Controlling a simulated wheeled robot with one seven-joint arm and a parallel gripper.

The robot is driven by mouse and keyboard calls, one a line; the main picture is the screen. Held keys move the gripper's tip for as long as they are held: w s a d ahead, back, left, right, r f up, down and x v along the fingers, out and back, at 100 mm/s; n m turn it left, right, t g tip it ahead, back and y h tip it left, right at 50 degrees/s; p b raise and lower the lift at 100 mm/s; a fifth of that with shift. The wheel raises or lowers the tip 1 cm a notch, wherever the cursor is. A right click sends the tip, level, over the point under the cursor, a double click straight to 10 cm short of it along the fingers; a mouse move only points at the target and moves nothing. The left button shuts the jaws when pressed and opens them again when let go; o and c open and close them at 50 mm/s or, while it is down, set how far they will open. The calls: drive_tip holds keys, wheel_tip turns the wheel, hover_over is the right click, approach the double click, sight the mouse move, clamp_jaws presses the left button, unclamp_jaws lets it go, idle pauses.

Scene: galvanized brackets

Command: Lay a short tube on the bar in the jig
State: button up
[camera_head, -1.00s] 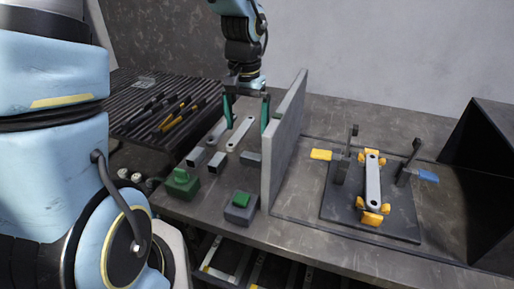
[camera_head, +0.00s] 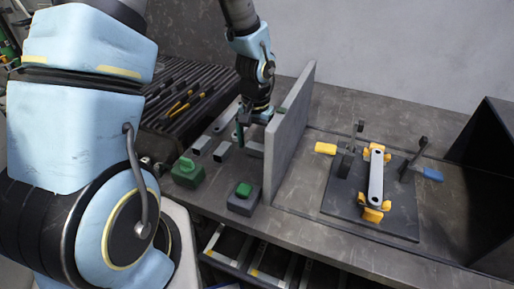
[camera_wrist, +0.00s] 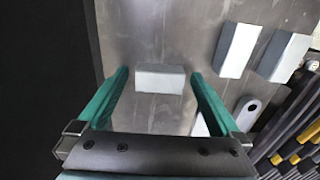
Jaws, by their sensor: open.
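My gripper (camera_wrist: 160,74) is open, its teal fingers on either side of a short grey tube (camera_wrist: 160,80) that lies on the table. Whether the fingers touch it I cannot tell. In the head view my gripper (camera_head: 247,134) is low, left of the upright panel, and partly hides this tube (camera_head: 255,150). Two more short tubes (camera_wrist: 238,50) (camera_wrist: 284,57) lie to the right in the wrist view. The long bar (camera_head: 376,182) lies in the jig (camera_head: 339,197), on yellow-orange supports, with nothing on top of it. The jig's two clamp arms stand raised.
A grey upright panel (camera_head: 289,130) stands between the tubes and the jig. Two blocks with green tops (camera_head: 187,172) (camera_head: 243,198) stand near the front edge. Loose flat bars (camera_head: 226,117) lie behind the tubes. A ribbed black mat (camera_head: 172,125) holds tools. A black box (camera_head: 492,190) stands at right.

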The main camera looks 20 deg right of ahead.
drive_tip(key=c, duration=1.5)
